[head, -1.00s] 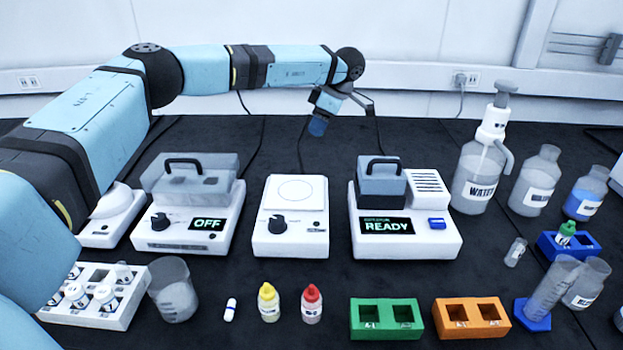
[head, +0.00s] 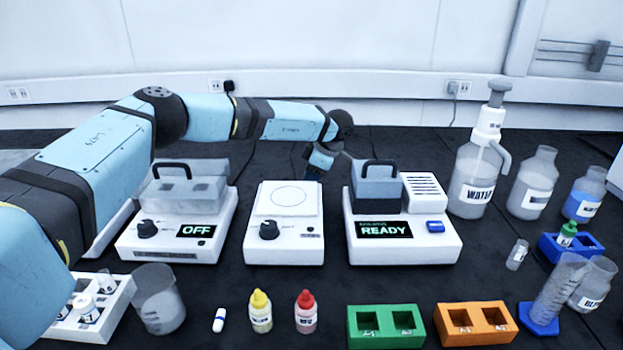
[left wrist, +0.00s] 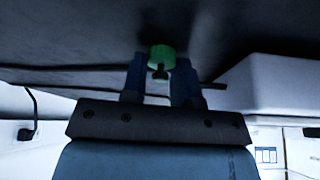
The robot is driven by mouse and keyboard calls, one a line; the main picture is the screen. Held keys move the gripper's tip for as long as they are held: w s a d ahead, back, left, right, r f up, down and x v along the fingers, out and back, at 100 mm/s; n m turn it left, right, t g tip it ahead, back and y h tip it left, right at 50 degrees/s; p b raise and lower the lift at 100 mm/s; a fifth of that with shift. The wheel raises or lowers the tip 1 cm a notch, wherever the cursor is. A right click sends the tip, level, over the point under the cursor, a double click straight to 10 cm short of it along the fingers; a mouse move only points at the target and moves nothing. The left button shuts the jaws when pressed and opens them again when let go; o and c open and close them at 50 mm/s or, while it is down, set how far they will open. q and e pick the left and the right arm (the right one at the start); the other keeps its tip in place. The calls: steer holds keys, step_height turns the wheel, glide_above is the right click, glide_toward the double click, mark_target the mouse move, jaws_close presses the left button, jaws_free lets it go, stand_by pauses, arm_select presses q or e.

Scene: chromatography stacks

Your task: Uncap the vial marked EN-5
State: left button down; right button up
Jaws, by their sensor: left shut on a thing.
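My left gripper (head: 314,170) is low behind the white plate device, its fingertips partly hidden by it in the head view. In the left wrist view its blue fingers (left wrist: 162,80) are shut on a green cap (left wrist: 161,54); I see no vial body with it. At the right, a green-capped vial (head: 566,235) stands in a small blue rack (head: 590,245). A clear small vial without a visible cap (head: 518,254) stands left of that rack. I cannot read EN-5 on either one. My right gripper is not in view.
Three white devices stand mid-table: one reading OFF (head: 170,240), the plate device (head: 283,245), and one reading READY (head: 405,245). In front are a beaker (head: 158,300), dropper bottles, a green rack (head: 385,338) and an orange rack (head: 475,335). A water bottle (head: 475,185) stands back right.

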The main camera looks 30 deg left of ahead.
arm_select(q)
steer(key=c, duration=0.9)
jaws_free()
steer(key=shift+f, duration=0.1)
